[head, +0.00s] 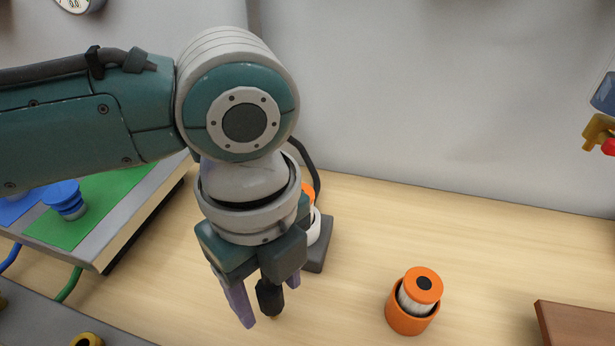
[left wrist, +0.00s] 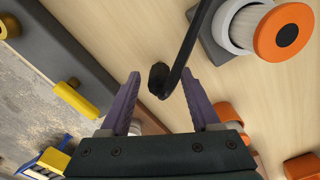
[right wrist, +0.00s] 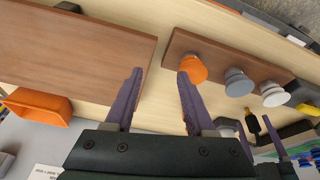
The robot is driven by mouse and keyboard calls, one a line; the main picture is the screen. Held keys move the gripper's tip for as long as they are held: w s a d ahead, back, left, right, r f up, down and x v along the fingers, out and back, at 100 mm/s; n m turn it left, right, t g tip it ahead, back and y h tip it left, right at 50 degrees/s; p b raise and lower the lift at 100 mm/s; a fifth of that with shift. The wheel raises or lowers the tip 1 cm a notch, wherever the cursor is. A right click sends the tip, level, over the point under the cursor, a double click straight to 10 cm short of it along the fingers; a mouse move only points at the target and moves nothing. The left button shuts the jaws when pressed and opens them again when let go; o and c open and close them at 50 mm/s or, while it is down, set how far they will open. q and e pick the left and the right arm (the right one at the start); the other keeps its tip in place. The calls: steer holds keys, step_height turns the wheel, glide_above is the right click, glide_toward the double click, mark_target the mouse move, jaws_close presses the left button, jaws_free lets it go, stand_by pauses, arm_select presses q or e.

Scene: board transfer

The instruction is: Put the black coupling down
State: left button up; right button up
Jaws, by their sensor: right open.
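The black coupling (head: 270,297) has a brass tip pointing down, and a black hose runs from it. In the left wrist view the coupling (left wrist: 158,78) shows between my left gripper's purple fingers, with gaps on both sides. My left gripper (left wrist: 160,76) is open; in the head view it (head: 255,305) points down above the wooden table. Whether the coupling's tip touches the table I cannot tell.
An orange and white filter cup (head: 410,315) stands on the table right of my left gripper. A grey holder (head: 318,258) with a white and orange part is partly behind it. A brown board edge (head: 575,325) lies at right.

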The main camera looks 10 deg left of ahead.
mark_target(269, 287)
arm_select(q)
step_height(269, 287, up, 12)
steer(key=p, duration=0.2)
steer(key=s+d+f+n+h, duration=0.2)
steer(key=s+d+n+h, duration=0.1)
steer(key=s+d+n, duration=0.15)
steer(key=s+a+f+n+t, duration=0.1)
steer(key=a+n, duration=0.1)
steer(key=n, duration=0.2)
steer(key=s+a+f+n+t, duration=0.1)
steer(key=a+n, duration=0.1)
steer(key=n, duration=0.2)
steer(key=s+a+f+n+t, duration=0.1)
steer(key=a+n, duration=0.1)
steer(key=n, duration=0.3)
steer(key=shift+s+a+f, duration=0.1)
steer(key=shift+s+f, duration=0.05)
steer(key=shift+s, duration=0.15)
steer(key=s+a+n+y, duration=0.1)
steer(key=a, duration=0.1)
steer(key=s+a+n+y, duration=0.1)
steer(key=a+n, duration=0.1)
steer(key=a, duration=0.1)
steer(key=s+a+f+n, duration=0.1)
steer(key=s+a+n, duration=0.1)
steer(key=shift+a+t+y, duration=0.3)
steer(key=shift+a+y, duration=0.05)
steer(key=shift+y, duration=0.05)
